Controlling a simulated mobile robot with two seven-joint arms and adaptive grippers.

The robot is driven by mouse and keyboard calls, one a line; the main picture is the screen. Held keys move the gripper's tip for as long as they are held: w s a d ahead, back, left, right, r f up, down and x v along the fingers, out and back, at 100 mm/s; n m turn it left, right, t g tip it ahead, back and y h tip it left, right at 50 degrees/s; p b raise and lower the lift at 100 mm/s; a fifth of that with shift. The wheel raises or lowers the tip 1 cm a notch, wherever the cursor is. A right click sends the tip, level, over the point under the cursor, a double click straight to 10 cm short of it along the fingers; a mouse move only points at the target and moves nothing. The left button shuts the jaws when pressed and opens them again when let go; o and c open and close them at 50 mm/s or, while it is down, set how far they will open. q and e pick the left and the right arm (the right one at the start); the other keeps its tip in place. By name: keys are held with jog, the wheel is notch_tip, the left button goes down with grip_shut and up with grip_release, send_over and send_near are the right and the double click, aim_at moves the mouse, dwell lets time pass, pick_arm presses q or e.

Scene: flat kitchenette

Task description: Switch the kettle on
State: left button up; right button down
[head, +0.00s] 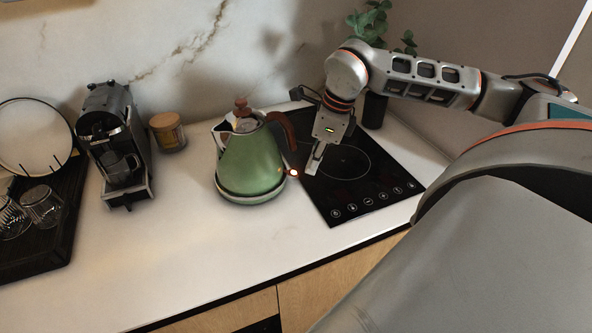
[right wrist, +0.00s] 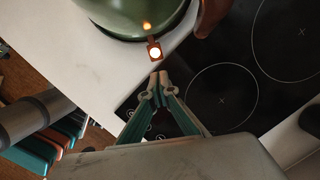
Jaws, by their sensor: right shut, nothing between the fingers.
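The green kettle (head: 250,162) stands on its base on the white counter, left of the hob, with a brown handle (head: 284,130) on its right side. A small switch (head: 293,173) at the kettle's lower right glows orange-red. In the right wrist view the switch (right wrist: 154,51) is lit bright, at the foot of the kettle (right wrist: 130,14). My right gripper (head: 313,168) is shut and empty, just right of the switch. In the right wrist view its fingertips (right wrist: 159,79) are together, a small gap from the switch. My left gripper is not in view.
The black hob (head: 345,195) lies beneath and right of my right gripper. A coffee machine (head: 115,145), a lidded jar (head: 168,132) and a dark tray (head: 58,240) with glasses stand to the left. A plant (head: 372,22) stands behind my arm. The front counter is clear.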

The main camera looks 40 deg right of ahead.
jog(key=shift+r, duration=0.1)
jog(key=v, duration=1.1)
jog(key=shift+r, duration=0.4)
